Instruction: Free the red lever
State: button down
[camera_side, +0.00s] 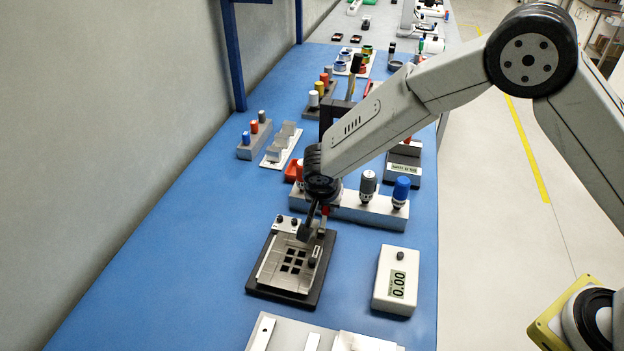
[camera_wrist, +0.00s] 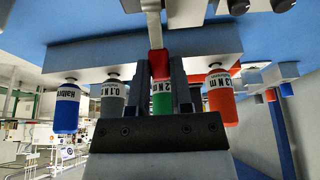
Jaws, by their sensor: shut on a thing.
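The red lever (camera_wrist: 158,63) shows in the wrist view as a red block at the end of a pale grey arm. My gripper (camera_wrist: 159,72) has its two dark fingers on either side of the red block and is shut on it. In the side view, a small red patch (camera_side: 325,210) shows beside my gripper (camera_side: 316,219), just above the back edge of the dark fixture (camera_side: 258,284). The fixture carries a metal plate (camera_side: 281,271) with several square openings. My gripper hides much of the lever in the side view.
Behind the fixture, a grey rack (camera_side: 345,209) holds upright drivers, including a blue-capped one (camera_side: 401,188) and a grey one (camera_side: 368,183). A white meter box (camera_side: 391,305) reading 0.00 stands right of the fixture.

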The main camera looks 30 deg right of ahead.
aim_at(325, 210)
jog(key=shift+s+a, duration=0.1)
dwell(0.3)
jog(key=shift+s+a+r+t+h, duration=0.15)
jog(key=shift+s+a+t+h, duration=0.05)
jog(key=shift+t+h, duration=0.25)
jog(key=shift+s+a+r+t+h, duration=0.15)
jog(key=shift+t+h, duration=0.3)
jog(key=shift+s+a+r+t+h, duration=0.1)
jog(key=shift+s+a+t+h, duration=0.2)
jog(key=shift+t+h, duration=0.3)
jog(key=shift+s+a+r+t+h, duration=0.1)
jog(key=shift+s+a+t+h, duration=0.2)
jog(key=shift+t+h, duration=0.3)
jog(key=c, duration=0.5)
grip_release()
jog(key=shift+v, duration=3.9)
